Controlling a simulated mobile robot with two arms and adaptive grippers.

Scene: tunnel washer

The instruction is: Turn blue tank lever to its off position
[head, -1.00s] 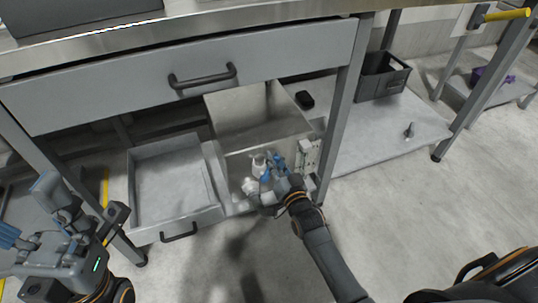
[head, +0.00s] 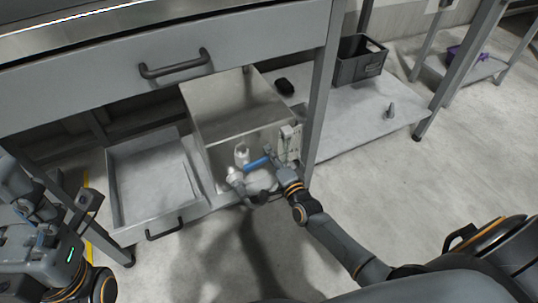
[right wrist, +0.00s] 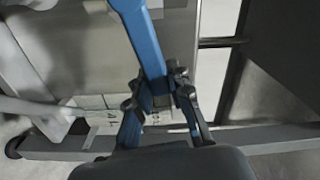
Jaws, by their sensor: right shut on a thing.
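The blue tank lever (head: 256,163) sits on the front of a metal tank (head: 235,112) under the worktable. In the head view it slants, nearly level, beside white and grey pipe fittings (head: 236,174). My right gripper (head: 271,158) is at the lever's right end. In the right wrist view the blue lever (right wrist: 145,42) runs down from the top between the fingers of my right gripper (right wrist: 160,97), which are shut on its end.
An open drawer (head: 117,190) stands left of the tank. A table leg (head: 322,95) and a small panel (head: 290,143) are close on the right. A dark crate (head: 360,60) and a metal object (head: 390,110) are on the low shelf (head: 350,128). The floor in front is clear.

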